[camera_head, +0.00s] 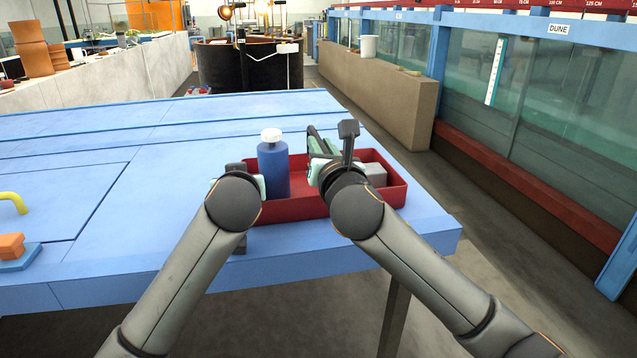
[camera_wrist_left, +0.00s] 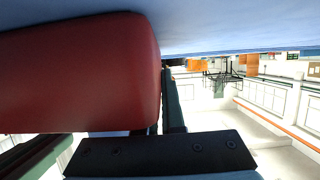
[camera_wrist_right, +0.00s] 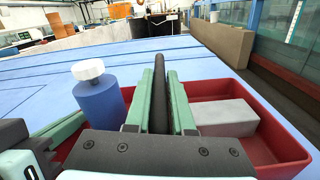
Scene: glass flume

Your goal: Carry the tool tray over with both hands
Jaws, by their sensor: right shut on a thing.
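The red tool tray (camera_head: 300,208) rests on the blue table near its front right corner. It holds a blue bottle with a white cap (camera_head: 273,168) and a grey block (camera_head: 374,174). My right gripper (camera_head: 328,160) is over the tray, shut on a dark upright bar (camera_wrist_right: 159,95); whether the bar belongs to the tray or is a tool, I cannot tell. My left gripper (camera_head: 250,180) is at the tray's left end, open. In the left wrist view a red wall of the tray (camera_wrist_left: 80,75) fills the space by its fingers; contact is unclear.
The blue table (camera_head: 130,150) is mostly clear left of the tray. A yellow handle (camera_head: 14,202) and an orange block (camera_head: 11,246) are at its left edge. The glass flume (camera_head: 540,110) runs along the right, across an open aisle.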

